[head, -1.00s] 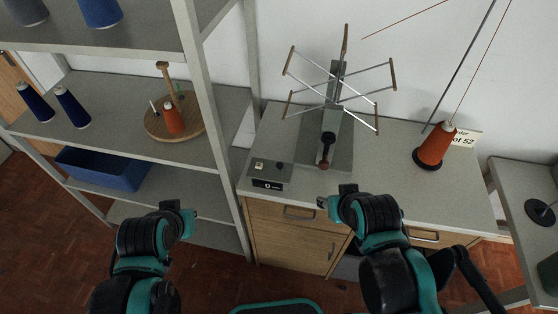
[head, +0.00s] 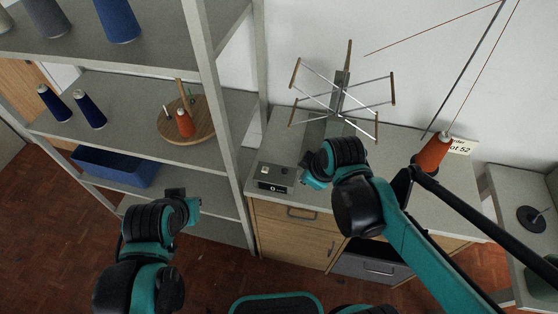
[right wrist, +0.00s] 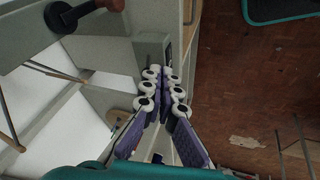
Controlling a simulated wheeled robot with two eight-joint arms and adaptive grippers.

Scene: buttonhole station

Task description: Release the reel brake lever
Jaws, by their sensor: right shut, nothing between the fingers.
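The reel (head: 342,98), a frame of thin metal arms with wooden end pegs, stands on the grey worktop. In the head view my right arm hides its brake lever. In the right wrist view a dark lever (right wrist: 62,17) with a brown round end shows at the top left, to the left of and apart from my fingertips. My right gripper (right wrist: 165,75) is shut and empty, near a small grey box (right wrist: 150,50). My left gripper (head: 180,203) is in front of the shelves at the lower left; its fingers cannot be made out.
The small switch box (head: 276,177) sits at the worktop's (head: 400,145) left front. An orange thread cone (head: 433,153) stands to the right. Shelves (head: 130,120) with spools and a blue bin (head: 115,167) are on the left.

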